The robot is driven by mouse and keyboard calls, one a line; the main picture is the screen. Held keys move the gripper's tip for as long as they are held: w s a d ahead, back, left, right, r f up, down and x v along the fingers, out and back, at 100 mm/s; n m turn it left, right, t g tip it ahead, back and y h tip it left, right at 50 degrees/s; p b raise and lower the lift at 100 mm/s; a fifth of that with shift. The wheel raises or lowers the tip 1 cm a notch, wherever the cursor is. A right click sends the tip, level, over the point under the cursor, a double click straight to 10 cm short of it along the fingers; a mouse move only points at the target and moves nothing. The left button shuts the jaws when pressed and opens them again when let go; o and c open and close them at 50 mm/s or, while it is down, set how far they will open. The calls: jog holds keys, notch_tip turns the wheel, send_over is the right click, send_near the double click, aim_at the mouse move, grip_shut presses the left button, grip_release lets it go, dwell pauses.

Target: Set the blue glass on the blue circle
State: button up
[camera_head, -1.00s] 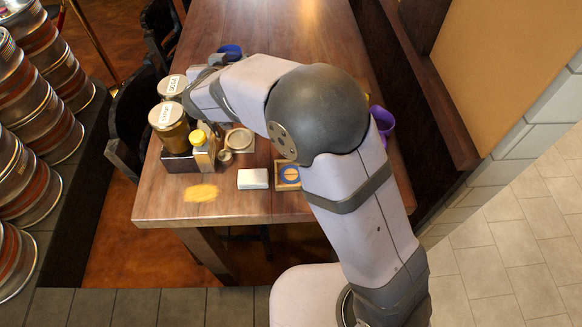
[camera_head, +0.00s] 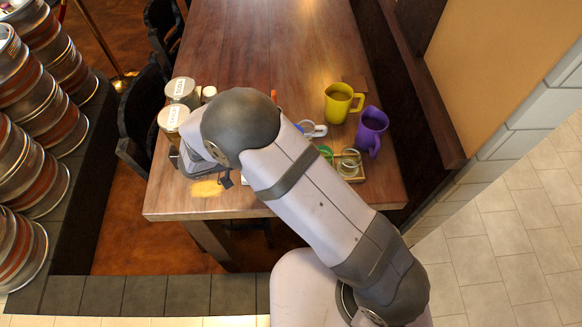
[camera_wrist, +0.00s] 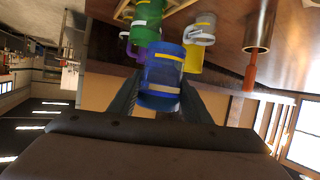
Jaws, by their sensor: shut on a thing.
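The blue glass (camera_wrist: 162,77) is between the two fingers of my gripper (camera_wrist: 160,92) in the wrist view, and the fingers are shut on it. It has pale and yellow marks on its side. In the head view my own arm covers the glass and most of my gripper, which is over the table's front left part near the jars. The blue circle is not visible now; my arm covers that part of the table.
A yellow mug (camera_head: 340,102), purple mug (camera_head: 371,131), green glass (camera_head: 326,153) and clear glass (camera_head: 349,160) are on the right. Labelled jars (camera_head: 172,122) stand at the left, close to my gripper. A yellow patch (camera_head: 206,188) marks the front. The table's back is clear.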

jog(key=shift+f+p, duration=0.65)
jog(key=shift+f, duration=4.3)
jog(key=shift+f, duration=0.1)
jog(key=shift+f, duration=0.15)
jog(key=o, duration=1.2)
jog(key=shift+c, duration=0.2)
jog(key=shift+r, duration=0.2)
jog(key=b+v, duration=0.3)
jog(key=v, duration=0.9)
